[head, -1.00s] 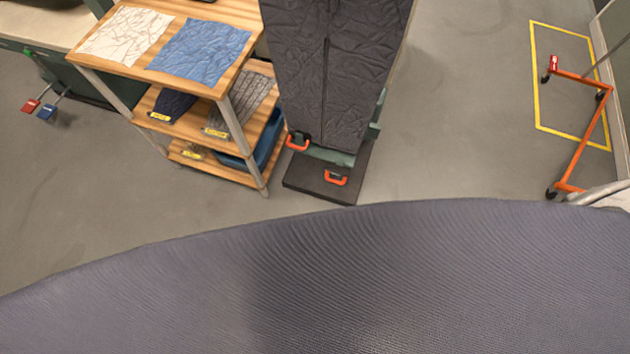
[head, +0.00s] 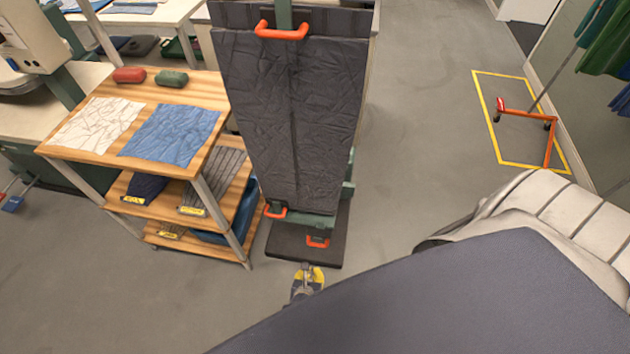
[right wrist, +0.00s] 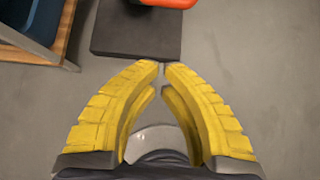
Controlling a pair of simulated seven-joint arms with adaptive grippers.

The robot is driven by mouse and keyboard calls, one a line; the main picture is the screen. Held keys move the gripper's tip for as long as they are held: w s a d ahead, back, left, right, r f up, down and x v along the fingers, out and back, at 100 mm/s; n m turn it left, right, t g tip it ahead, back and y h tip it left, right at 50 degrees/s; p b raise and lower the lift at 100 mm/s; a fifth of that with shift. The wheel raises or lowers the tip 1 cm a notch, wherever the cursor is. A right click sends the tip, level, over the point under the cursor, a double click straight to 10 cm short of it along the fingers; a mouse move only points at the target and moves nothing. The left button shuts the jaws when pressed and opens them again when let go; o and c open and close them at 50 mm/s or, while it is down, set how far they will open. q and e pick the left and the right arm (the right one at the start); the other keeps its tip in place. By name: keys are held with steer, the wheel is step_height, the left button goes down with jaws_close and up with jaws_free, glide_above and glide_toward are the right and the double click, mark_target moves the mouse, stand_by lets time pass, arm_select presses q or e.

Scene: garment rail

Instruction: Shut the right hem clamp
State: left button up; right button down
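A dark grey garment (head: 290,110) hangs on a green press stand with a dark base (head: 295,250). The right hem clamp (head: 318,242), with an orange handle, sits low over the base and looks swung down away from the hem. The left hem clamp (head: 274,212), also orange-handled, is higher, at the garment's lower left corner. My right gripper (head: 307,270) is just in front of the base, below the right clamp. In the right wrist view its yellow fingers (right wrist: 161,65) meet at the tips with nothing held; an orange handle (right wrist: 170,3) shows beyond them. My left gripper is out of view.
A wooden shelf cart (head: 85,160) with folded cloths stands left of the stand. An orange handle (head: 282,32) crosses the garment's top. An orange wheeled frame (head: 550,140) stands at the right. Floor between is clear. A large dark surface fills the lower right.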

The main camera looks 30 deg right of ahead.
steer(key=w+d+f, duration=0.3)
steer(key=w+d, duration=0.3)
steer(key=shift+w+f, duration=0.2)
steer(key=shift+w, duration=0.1)
stand_by(1.3)
steer(key=shift+r, duration=0.1)
stand_by(0.4)
steer(key=shift+r+g, duration=0.25)
steer(key=shift+g, duration=0.05)
